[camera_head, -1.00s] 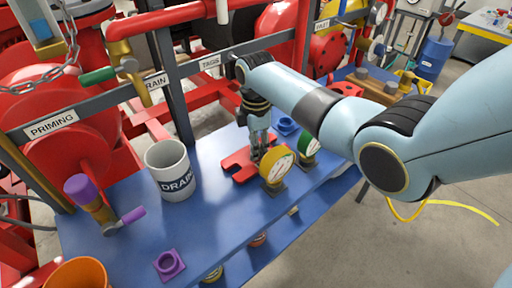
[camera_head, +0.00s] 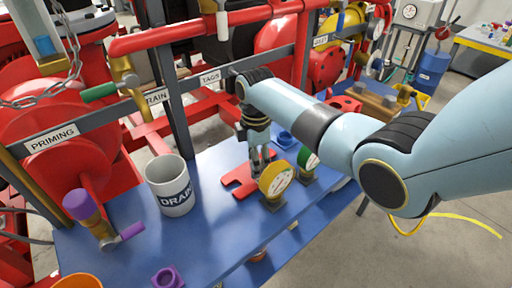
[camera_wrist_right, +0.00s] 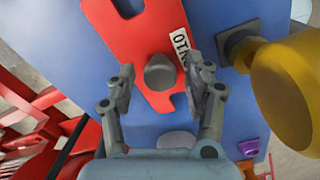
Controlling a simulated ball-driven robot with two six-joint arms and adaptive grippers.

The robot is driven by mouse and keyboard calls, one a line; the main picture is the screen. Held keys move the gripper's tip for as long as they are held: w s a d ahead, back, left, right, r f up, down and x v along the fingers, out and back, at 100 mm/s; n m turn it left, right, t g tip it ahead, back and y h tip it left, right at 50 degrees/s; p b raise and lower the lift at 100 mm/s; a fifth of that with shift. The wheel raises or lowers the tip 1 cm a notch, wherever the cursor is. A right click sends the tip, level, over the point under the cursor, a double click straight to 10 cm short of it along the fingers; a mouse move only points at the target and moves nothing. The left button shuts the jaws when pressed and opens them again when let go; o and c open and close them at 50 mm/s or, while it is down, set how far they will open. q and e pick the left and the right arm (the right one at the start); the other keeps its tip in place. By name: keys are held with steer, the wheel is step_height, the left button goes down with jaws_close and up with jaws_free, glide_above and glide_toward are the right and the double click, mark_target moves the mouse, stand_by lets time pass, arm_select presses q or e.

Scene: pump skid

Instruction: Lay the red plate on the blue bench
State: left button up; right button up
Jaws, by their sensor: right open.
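The red plate (camera_head: 238,180) lies flat on the blue bench (camera_head: 215,222), between the DRAIN mug and the yellow gauge. In the right wrist view, the plate (camera_wrist_right: 130,45) shows a grey round knob (camera_wrist_right: 160,72) and a white label that is only partly readable. My right gripper (camera_head: 262,165) points down at the plate. In the wrist view its open fingers (camera_wrist_right: 161,75) are on either side of the knob, with gaps visible. The gripper hides part of the plate in the head view. My left gripper is in neither view.
The white DRAIN mug (camera_head: 170,187) stands left of the plate. A yellow gauge (camera_head: 275,180) and a green gauge (camera_head: 308,160) stand close on its right. A blue socket block (camera_head: 286,140) is behind. Grey rails and red pipes run along the back.

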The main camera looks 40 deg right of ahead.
step_height(320, 180, up, 12)
steer(key=shift+f, duration=0.15)
stand_by(0.6)
